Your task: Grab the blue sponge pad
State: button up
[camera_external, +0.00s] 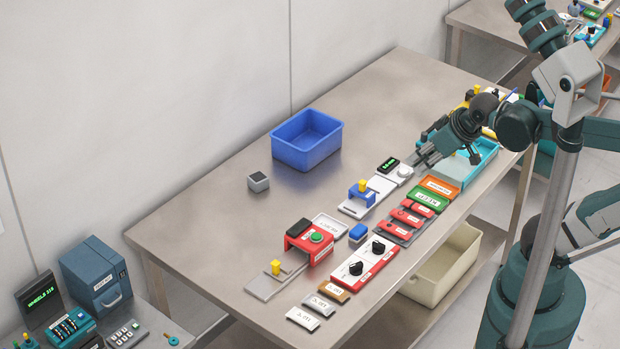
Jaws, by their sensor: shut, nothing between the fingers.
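A small blue pad (358,231), which looks like the sponge pad, sits on a small grey base near the middle of the table's tool area. It lies between the red device and the white panel with black knobs.
A blue bin (307,140) stands at the back of the table (215,205). A red device (310,243), a knob panel (364,268), red blocks (407,219) and a teal tray (484,150) crowd the front. A small grey cube (258,182) stands alone. The back left is clear.

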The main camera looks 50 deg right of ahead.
jog(key=o, duration=0.8)
jog(key=shift+w, duration=0.1)
jog(key=n+g+p, duration=0.2)
jog(key=n+g, duration=0.5)
jog(key=n, duration=1)
send_over(358, 228)
notch_tip(358, 228, down, 18)
jog(key=shift+r, duration=0.1)
jog(key=shift+a+f+n, duration=0.1)
jog(key=shift+f+n, duration=0.4)
jog(key=shift+f, duration=0.05)
jog(key=shift+f, duration=0.1)
jog(key=shift+f, duration=1.2)
